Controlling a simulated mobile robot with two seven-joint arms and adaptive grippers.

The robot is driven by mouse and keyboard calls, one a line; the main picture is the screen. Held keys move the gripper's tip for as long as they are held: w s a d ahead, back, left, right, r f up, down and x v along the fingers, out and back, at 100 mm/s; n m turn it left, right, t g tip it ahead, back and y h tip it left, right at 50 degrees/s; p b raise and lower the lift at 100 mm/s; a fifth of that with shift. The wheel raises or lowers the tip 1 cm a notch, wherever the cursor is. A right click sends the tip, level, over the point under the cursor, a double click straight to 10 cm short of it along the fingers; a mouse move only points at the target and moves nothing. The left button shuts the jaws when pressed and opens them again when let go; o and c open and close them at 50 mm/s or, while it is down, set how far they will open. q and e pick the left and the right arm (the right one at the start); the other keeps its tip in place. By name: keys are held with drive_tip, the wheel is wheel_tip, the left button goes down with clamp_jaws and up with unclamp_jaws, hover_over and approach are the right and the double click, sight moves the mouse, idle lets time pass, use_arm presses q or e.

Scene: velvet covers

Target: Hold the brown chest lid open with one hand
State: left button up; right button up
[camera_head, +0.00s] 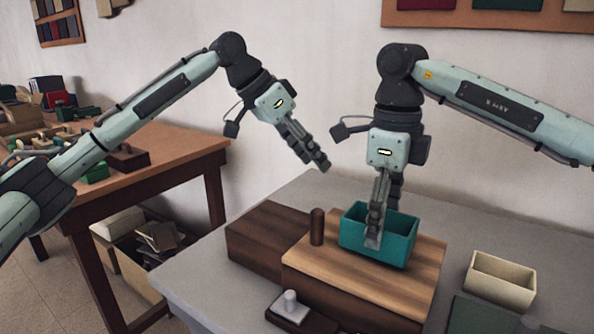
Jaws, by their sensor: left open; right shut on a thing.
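A brown wooden chest (415,275) with a lighter, striped top stands on the grey table. A darker brown wooden block (262,238) adjoins it on the left; I cannot tell whether this is part of the chest. No raised lid shows. A short dark brown peg (317,227) stands upright at the top's left edge. A teal open box (405,240) is on or just above the top. My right gripper (377,238) points down and is shut on the teal box's near wall. My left gripper (322,163) is open and empty, in the air above and left of the teal box.
A cream open box (502,280) and a dark green flat piece (482,316) lie at the right on the grey table (205,280). A small grey-topped piece with a knob (290,307) is in front. A cluttered wooden table (175,160) stands at the left.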

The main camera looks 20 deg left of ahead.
sight(312, 210)
use_arm(q)
drive_tip(key=s+d+r+m+g+y, duration=0.1)
drive_tip(key=s+m+g+y, duration=0.15)
drive_tip(key=s+m, duration=0.55)
drive_tip(key=shift+n+g+h, duration=0.25)
drive_tip(key=shift+n, duration=0.45)
drive_tip(key=d+f, duration=0.1)
drive_tip(key=f, duration=0.2)
drive_tip(key=s+d+f, duration=0.1)
drive_tip(key=f, duration=0.2)
drive_tip(key=d+f, duration=0.1)
drive_tip(key=f, duration=0.2)
drive_tip(key=shift+s+d+f, duration=0.15)
drive_tip(key=shift+s+d, duration=0.15)
drive_tip(key=shift+s, duration=0.05)
drive_tip(key=shift+c, duration=0.3)
clamp_jaws()
